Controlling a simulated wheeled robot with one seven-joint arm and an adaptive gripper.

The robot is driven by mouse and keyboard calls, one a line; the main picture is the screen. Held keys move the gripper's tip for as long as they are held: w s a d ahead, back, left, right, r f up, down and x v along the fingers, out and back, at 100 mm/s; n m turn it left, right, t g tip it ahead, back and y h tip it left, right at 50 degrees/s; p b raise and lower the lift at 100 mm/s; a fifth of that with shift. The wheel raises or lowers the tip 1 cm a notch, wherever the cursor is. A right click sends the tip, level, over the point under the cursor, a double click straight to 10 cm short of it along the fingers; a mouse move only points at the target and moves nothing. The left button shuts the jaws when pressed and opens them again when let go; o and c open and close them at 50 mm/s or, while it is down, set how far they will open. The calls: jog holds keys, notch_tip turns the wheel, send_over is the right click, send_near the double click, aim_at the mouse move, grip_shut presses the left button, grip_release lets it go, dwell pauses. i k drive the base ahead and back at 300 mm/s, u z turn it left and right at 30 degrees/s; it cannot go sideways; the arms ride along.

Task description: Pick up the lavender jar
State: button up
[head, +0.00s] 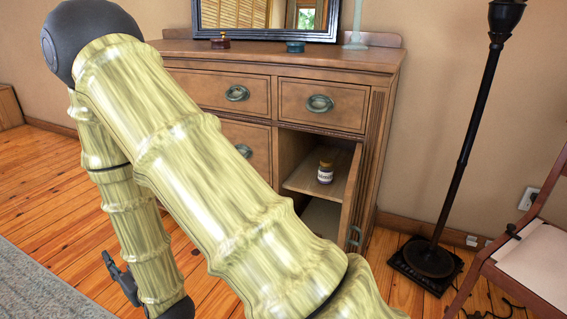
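A small jar (325,173) with a yellowish lid, a pale label and dark contents stands upright on the inner shelf of the wooden dresser (330,145). It is the only jar I see on that shelf, and I cannot read its label. The dresser's lower right compartment is open, with its door (351,198) swung outward on the right. My gripper (120,278) shows as dark fingers at the lower left, low over the floor and well away from the jar. My arm hides part of it, and its opening is unclear.
My large arm crosses the middle and hides the dresser's lower left. A red pot (220,42), a teal pot (295,47) and a mirror stand on top. A black floor lamp (465,150) and a chair (525,262) are at right. Bare floor lies left.

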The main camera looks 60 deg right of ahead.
aim_at(325, 172)
jog(key=i, duration=1.05)
jog(key=z, duration=2.25)
jog(key=i, duration=0.5)
jog(key=u, duration=0.1)
